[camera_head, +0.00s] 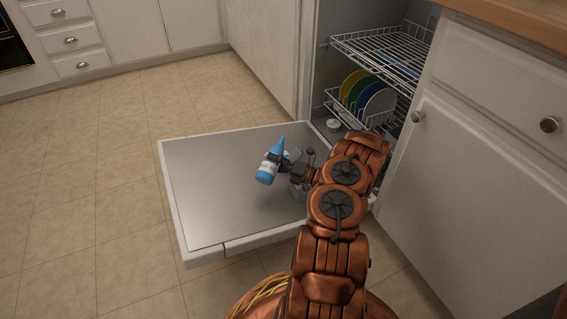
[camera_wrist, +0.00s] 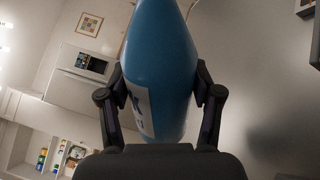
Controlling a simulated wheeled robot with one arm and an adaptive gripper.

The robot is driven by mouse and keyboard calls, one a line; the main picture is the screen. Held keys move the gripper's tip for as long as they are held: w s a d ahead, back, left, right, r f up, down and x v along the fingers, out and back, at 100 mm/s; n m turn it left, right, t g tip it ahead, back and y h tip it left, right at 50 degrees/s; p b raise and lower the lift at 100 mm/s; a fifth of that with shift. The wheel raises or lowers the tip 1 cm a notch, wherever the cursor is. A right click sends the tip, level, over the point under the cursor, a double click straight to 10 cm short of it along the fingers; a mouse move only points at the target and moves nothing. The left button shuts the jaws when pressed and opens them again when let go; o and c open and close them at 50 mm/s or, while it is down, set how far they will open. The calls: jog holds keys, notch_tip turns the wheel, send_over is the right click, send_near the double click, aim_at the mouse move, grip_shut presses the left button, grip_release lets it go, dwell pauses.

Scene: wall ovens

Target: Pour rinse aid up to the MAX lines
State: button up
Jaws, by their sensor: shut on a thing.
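A blue bottle (camera_head: 266,174) with a pointed tip and a white label is in my gripper (camera_head: 281,161), above the open dishwasher door (camera_head: 205,190). In the head view the bottle stands nearly upright, leaning slightly, tip up. In the wrist view the blue bottle (camera_wrist: 160,70) fills the middle, with the two fingers of my gripper (camera_wrist: 160,95) closed on its sides. The dishwasher door lies folded down flat. The rinse aid compartment and its MAX lines cannot be made out; my arm covers part of the door's right side.
The dishwasher's upper rack (camera_head: 375,50) and lower rack with coloured plates (camera_head: 352,88) are inside the tub. A white cabinet door (camera_head: 470,150) with a knob stands right of my arm. The tiled floor (camera_head: 90,190) left of the door is clear.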

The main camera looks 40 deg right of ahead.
jog(key=shift+a+m+p, duration=0.1)
jog(key=shift+m+p, duration=0.2)
jog(key=shift+m, duration=0.6)
dwell(1.9)
jog(key=shift+f+n+b, duration=0.15)
jog(key=shift+n+b, duration=0.3)
jog(key=shift+n, duration=0.25)
jog(key=shift+w+r+n, duration=0.15)
jog(key=shift+r+n, duration=0.05)
jog(key=shift+n, duration=0.6)
jog(key=shift+d+n+y, duration=0.3)
jog(key=shift+n, duration=0.1)
jog(key=shift+d+n, duration=0.1)
jog(key=shift+n, duration=0.2)
